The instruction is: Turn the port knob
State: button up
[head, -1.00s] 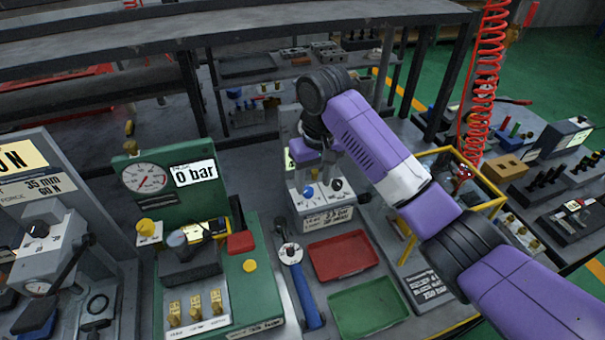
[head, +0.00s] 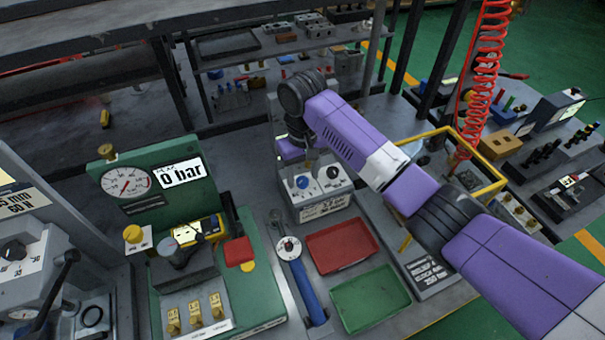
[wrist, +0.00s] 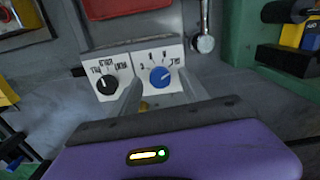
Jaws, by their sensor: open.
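A grey valve block (head: 322,200) carries a blue knob (head: 302,182) and a black knob (head: 332,172) on white dial plates. In the wrist view the blue knob (wrist: 160,77) is on the right and the black knob (wrist: 107,86) on the left. The dial lettering is upside down there and too small to read surely, so I cannot tell which knob is the port knob. My gripper (wrist: 160,90) is open, its two fingers pointing towards the blue knob, which shows between the tips. I cannot tell whether they touch it.
A red tray (head: 342,247) and a green tray (head: 370,300) lie in front of the block. A blue-handled wrench (head: 300,275) lies to their left. A green gauge station (head: 150,190) reading 0 bar stands left. A yellow frame (head: 470,165) stands right, by a red coiled hose (head: 482,85).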

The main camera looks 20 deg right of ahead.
jog(key=shift+f, duration=0.4)
grip_shut()
jog(key=shift+n, duration=0.3)
jog(key=n+p, duration=0.1)
jog(key=n, duration=0.2)
jog(key=shift+p, duration=0.3)
jog(key=shift+n+p, duration=0.45)
jog(key=shift+n, duration=1.55)
